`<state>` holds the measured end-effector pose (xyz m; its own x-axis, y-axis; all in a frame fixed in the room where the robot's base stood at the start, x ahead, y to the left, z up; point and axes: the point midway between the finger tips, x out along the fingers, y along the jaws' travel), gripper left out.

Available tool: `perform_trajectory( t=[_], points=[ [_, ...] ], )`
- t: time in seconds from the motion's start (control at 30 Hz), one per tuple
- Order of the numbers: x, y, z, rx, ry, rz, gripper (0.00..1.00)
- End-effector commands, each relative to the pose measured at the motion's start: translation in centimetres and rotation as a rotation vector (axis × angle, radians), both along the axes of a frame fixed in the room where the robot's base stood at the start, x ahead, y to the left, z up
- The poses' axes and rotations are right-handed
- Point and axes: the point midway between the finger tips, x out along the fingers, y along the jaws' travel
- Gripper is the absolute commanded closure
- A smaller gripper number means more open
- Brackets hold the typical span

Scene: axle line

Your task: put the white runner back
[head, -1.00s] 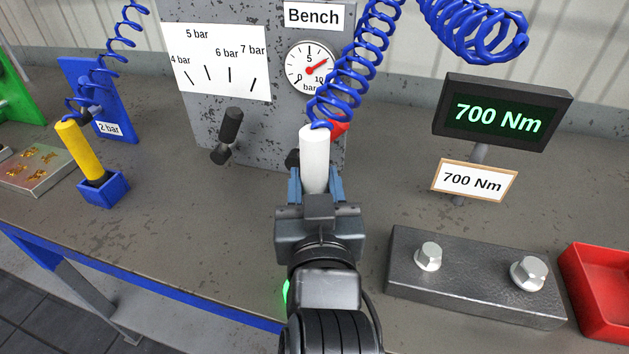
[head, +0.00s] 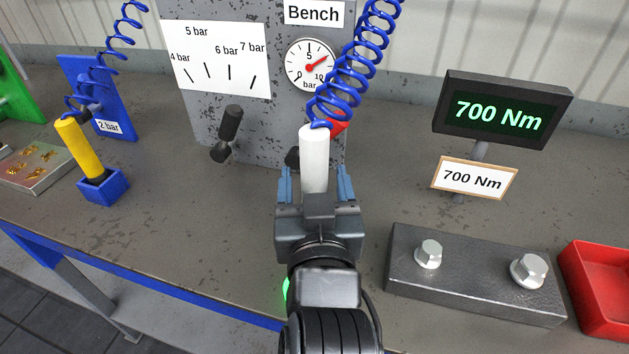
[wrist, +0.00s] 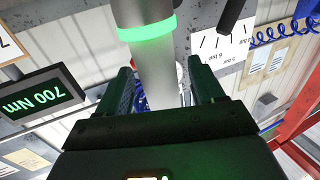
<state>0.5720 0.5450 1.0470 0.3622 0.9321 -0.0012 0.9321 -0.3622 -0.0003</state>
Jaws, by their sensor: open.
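The white runner (head: 314,160) is a white cylinder standing upright in the head view, with a blue coiled hose (head: 350,75) at its top. My gripper (head: 315,182) is open, with one blue finger on each side of the runner and visible gaps between. In the wrist view, the runner (wrist: 158,72) shows between the spread fingers (wrist: 163,85), with a glowing green ring (wrist: 147,30) around it. My gripper hides the runner's lower end in the head view, so what it rests in cannot be told. A red part (head: 339,124) shows just behind it.
A grey bench panel (head: 185,110) with gauge (head: 310,66) and black lever (head: 229,130) stands behind. Left is a yellow runner (head: 79,149) in a blue holder (head: 104,190). Right are a 700 Nm display (head: 500,115), a bolted block (head: 475,283) and a red tray (head: 590,325).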

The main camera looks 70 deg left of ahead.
Motion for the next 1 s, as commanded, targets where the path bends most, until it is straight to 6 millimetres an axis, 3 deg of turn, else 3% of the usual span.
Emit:
perform_trajectory(
  t=[0.17,0.6,0.8,1.0],
  points=[
    [-0.7,-1.9,0.0,0.000,-0.001,-0.001,0.33],
    [-3.7,-9.7,0.0,-0.001,0.001,-0.001,0.33],
    [-4.3,-11.1,0.1,0.000,0.000,0.000,0.33],
    [-4.4,-11.2,0.2,0.001,-0.001,0.000,0.33]
  ],
)
